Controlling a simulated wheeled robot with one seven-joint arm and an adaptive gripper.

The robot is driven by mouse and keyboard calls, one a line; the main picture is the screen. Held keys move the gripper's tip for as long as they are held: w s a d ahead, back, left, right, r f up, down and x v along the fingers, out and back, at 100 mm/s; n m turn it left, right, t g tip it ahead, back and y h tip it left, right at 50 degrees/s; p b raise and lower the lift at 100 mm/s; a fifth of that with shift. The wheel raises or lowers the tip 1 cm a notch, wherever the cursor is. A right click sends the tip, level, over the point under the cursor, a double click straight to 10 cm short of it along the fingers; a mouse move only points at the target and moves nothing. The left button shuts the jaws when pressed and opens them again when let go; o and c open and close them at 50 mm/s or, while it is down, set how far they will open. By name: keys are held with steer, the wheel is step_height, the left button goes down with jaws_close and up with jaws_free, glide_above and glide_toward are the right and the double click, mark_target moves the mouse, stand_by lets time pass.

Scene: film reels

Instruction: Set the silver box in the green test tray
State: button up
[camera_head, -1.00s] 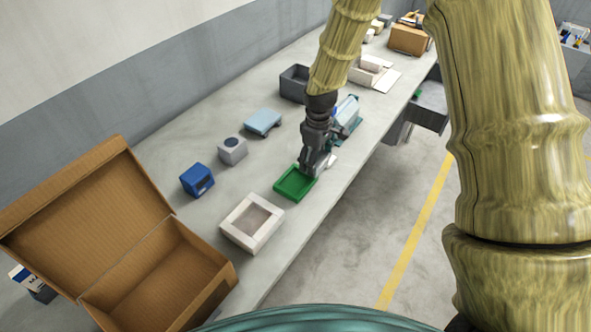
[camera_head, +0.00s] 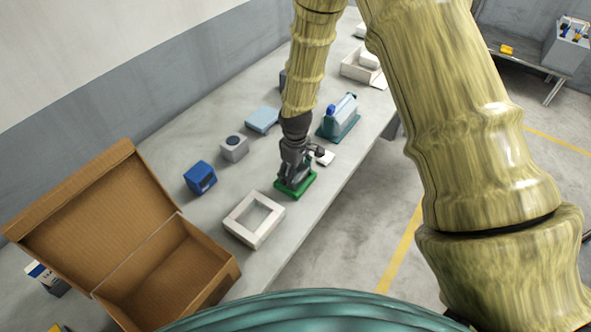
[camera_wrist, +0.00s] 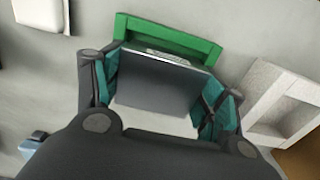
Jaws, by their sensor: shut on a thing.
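The green test tray (camera_head: 307,187) lies on the bench near its front edge, and my gripper (camera_head: 292,177) is right above it, pointing down. In the wrist view the silver box (camera_wrist: 155,84) is between the teal finger pads of my gripper (camera_wrist: 160,92), which is shut on it. The far rim of the green tray (camera_wrist: 170,36) shows beyond the box there. The rest of the tray is hidden by the box and gripper. In the head view my gripper hides the box. I cannot tell whether the box touches the tray floor.
A white open-topped frame box (camera_head: 236,226) stands left of the tray. A small white piece (camera_head: 326,158) and a teal stand with a bottle (camera_head: 338,122) are behind it. Blue (camera_head: 200,178) and grey (camera_head: 234,148) boxes sit farther back. An open cardboard box (camera_head: 205,270) is at left.

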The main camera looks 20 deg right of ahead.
steer(key=shift+f, duration=0.15)
steer(key=o, duration=1.1)
steer(key=shift+r, duration=0.2)
steer(key=shift+r+b, duration=2.2)
steer(key=shift+r, duration=3.75)
